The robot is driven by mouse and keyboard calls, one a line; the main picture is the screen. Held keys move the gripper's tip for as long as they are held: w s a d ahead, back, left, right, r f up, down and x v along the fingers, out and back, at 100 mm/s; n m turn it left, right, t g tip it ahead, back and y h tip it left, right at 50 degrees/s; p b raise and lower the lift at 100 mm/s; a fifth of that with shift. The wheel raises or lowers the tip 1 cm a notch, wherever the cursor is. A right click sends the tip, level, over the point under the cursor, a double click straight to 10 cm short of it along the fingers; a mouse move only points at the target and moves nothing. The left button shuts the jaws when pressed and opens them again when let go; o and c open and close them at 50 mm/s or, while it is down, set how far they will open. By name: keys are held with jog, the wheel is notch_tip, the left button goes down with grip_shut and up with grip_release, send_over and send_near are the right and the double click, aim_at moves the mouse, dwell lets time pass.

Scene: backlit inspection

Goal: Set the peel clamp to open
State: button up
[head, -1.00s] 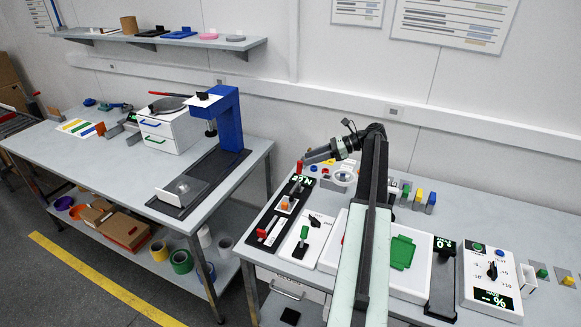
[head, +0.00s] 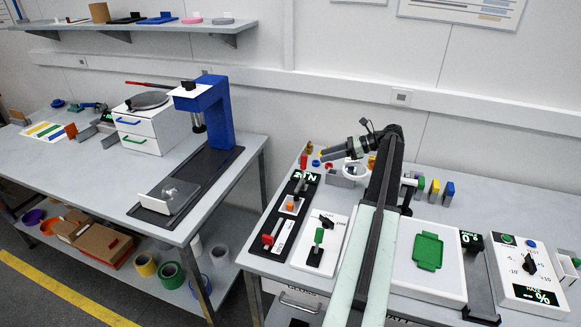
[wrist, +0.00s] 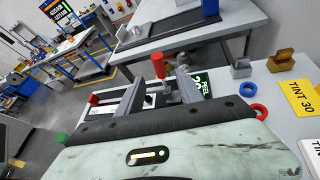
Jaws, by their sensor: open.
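The peel tester (head: 290,215) is a long black plate with a lit green display (head: 305,178) at its far end. The display also shows in the wrist view (wrist: 203,84), labelled PEEL. An upright red handle (head: 303,161) stands beyond the display; whether it is the clamp lever I cannot tell. In the wrist view a red handle (wrist: 184,58) shows just past my fingers. An orange block (head: 291,206) and a red knob (head: 267,239) sit along the plate. My gripper (head: 326,153) is open and empty, above and right of the upright handle. The fingers (wrist: 170,75) show apart in the wrist view.
A white panel with a green lever (head: 319,236) stands right of the tester. A white tray with a green piece (head: 428,251) and a dial box (head: 528,262) lie farther right. Small blocks and rings (wrist: 248,89) are on the bench beside the tester. A second bench (head: 75,160) stands left.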

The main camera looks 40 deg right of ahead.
jog(key=b+x, duration=0.4)
jog(key=x, duration=0.8)
jog(key=shift+w+a, duration=0.15)
jog(key=shift+w, duration=0.05)
jog(key=shift+c, duration=0.3)
grip_shut()
dwell(0.6)
